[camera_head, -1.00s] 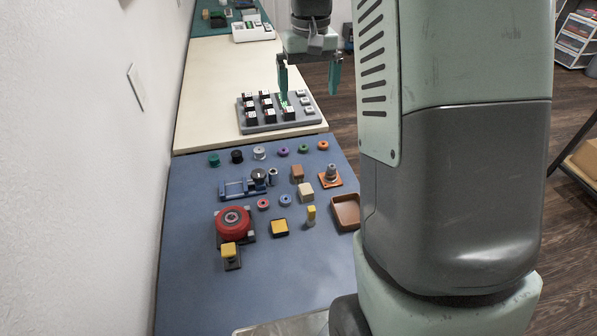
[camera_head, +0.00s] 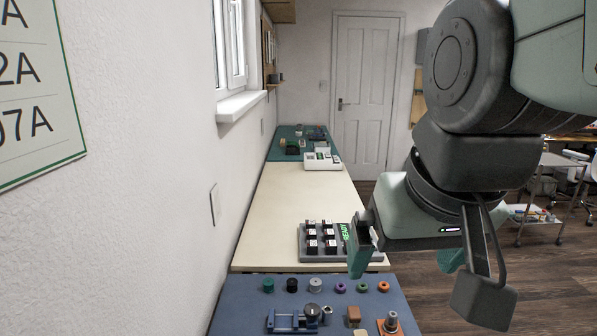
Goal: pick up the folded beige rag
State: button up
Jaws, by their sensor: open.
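I cannot make out a folded beige rag for sure. A small beige piece (camera_head: 360,332) shows at the bottom edge of the head view, mostly cut off, below a brown block (camera_head: 353,313); I cannot tell whether it is cloth. My gripper (camera_head: 406,257) is open, with its green fingers wide apart and nothing seen between them. It hangs near the right edge of the cream bench, beyond and to the right of the small pieces on the blue surface.
The blue surface (camera_head: 240,300) carries a row of coloured spools, a blue fixture (camera_head: 290,322) and an orange-based part (camera_head: 389,324). A grey rack (camera_head: 312,257) of dark blocks stands behind, close to my gripper. The cream bench (camera_head: 300,195) is mostly clear. A wall bounds the left.

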jog(key=s, duration=0.2)
jog(key=shift+s+a+f+t, duration=0.1)
jog(key=shift+s+f+t, duration=0.2)
jog(key=shift+s+f, duration=0.1)
jog(key=shift+c, duration=0.5)
jog(key=shift+s, duration=0.2)
jog(key=shift+c, duration=1.2)
jog(key=c, duration=0.3)
jog(key=shift+c, duration=0.2)
